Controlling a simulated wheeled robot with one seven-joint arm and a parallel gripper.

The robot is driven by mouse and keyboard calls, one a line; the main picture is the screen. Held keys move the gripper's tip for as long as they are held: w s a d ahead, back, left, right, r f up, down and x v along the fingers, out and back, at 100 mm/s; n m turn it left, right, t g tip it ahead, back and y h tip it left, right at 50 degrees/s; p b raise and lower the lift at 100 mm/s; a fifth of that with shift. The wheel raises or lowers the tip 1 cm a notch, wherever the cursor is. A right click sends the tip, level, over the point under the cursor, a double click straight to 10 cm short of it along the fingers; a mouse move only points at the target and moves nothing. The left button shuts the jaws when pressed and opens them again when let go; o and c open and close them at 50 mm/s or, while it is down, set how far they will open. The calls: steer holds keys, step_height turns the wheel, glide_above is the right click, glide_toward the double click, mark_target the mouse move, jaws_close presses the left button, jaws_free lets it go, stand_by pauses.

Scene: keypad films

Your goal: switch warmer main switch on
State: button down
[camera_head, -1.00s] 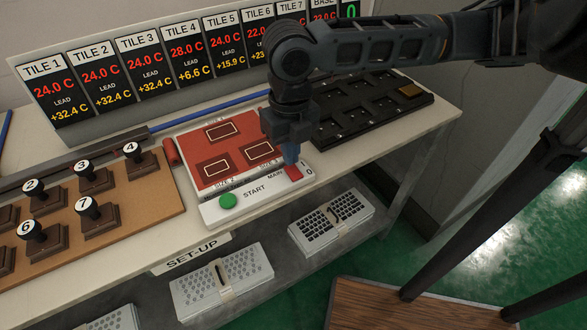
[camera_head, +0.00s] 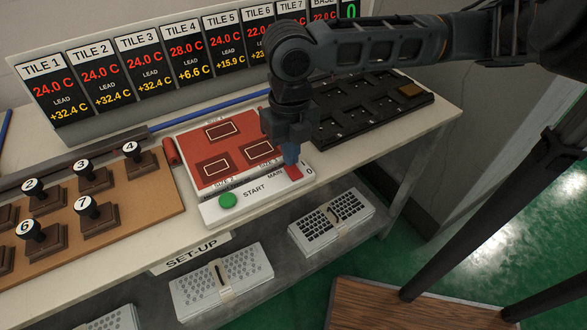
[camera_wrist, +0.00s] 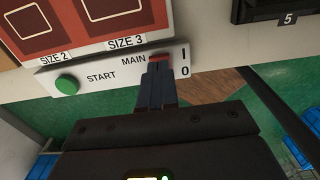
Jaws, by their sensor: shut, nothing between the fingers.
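The warmer (camera_head: 205,172) is a white unit with a red top marked with size outlines. Its front strip carries a green START button (camera_head: 228,201) and the red main switch (camera_head: 293,172), with 1 and 0 marked beside it. The main switch (camera_wrist: 160,57) also shows in the wrist view, mostly hidden behind my fingertips. My gripper (camera_head: 290,155) is shut and empty, pointing down at the switch. In the wrist view my gripper (camera_wrist: 156,72) overlaps the switch's lower part; I cannot tell whether it touches.
A black tray (camera_head: 335,130) lies right of the warmer. Numbered black-knobbed stamps (camera_head: 87,210) stand on a brown board at left. Tile temperature displays (camera_head: 150,75) line the back. Strapped keypads (camera_head: 331,218) lie on the lower shelf.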

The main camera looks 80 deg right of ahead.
steer(key=shift+f+b, duration=0.55)
steer(key=shift+f, duration=0.2)
stand_by(0.3)
steer(key=shift+r+p, duration=2.75)
steer(key=shift+r, duration=0.85)
